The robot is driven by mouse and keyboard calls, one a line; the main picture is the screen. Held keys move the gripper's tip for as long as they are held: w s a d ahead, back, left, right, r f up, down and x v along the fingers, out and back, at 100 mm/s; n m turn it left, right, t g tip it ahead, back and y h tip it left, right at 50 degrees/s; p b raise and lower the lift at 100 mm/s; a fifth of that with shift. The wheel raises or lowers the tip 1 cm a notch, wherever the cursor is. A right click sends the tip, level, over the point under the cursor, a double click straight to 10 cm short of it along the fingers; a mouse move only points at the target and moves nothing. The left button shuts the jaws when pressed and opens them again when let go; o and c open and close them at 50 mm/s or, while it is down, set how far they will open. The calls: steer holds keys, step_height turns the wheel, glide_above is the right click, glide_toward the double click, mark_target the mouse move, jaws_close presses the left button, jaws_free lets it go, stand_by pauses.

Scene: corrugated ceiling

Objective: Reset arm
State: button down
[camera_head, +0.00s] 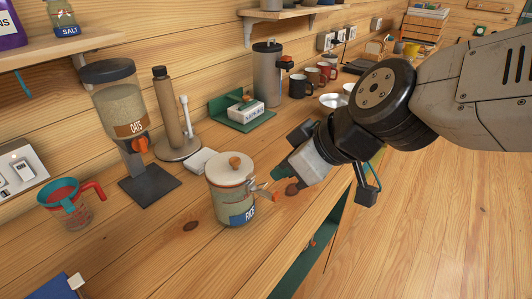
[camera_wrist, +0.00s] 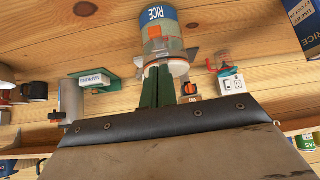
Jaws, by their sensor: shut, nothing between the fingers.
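My gripper (camera_head: 277,173) is at the end of my arm, which reaches in from the right over the counter. Its green fingers are together and empty, and they also show in the wrist view (camera_wrist: 158,84). They point toward the rice canister (camera_head: 232,203), close to its right side. The canister stands upright on the counter, with a pale lid, a wooden knob and a metal clasp with orange parts facing my gripper. It also shows in the wrist view (camera_wrist: 156,30), upside down, just beyond the fingertips. I cannot tell whether fingers and clasp touch.
An oats dispenser (camera_head: 122,115), a paper towel holder (camera_head: 178,150) and a red-handled measuring cup (camera_head: 68,207) stand left of the canister. A napkin holder (camera_head: 243,112), a metal dispenser (camera_head: 267,78) and several mugs stand behind. Floor (camera_head: 430,220) is clear to the right.

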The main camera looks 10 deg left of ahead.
steer(key=s+d+m+g+h, duration=0.1)
steer(key=s+d+m+h, duration=0.2)
steer(key=d, duration=1.1)
steer(key=s+d+m+g+h, duration=0.1)
steer(key=s+d+m+h, duration=0.3)
steer(key=s+d+m, duration=0.4)
steer(key=d+m, duration=0.1)
steer(key=d, duration=0.5)
steer(key=shift+m+g, duration=0.3)
steer(key=shift+g, duration=0.1)
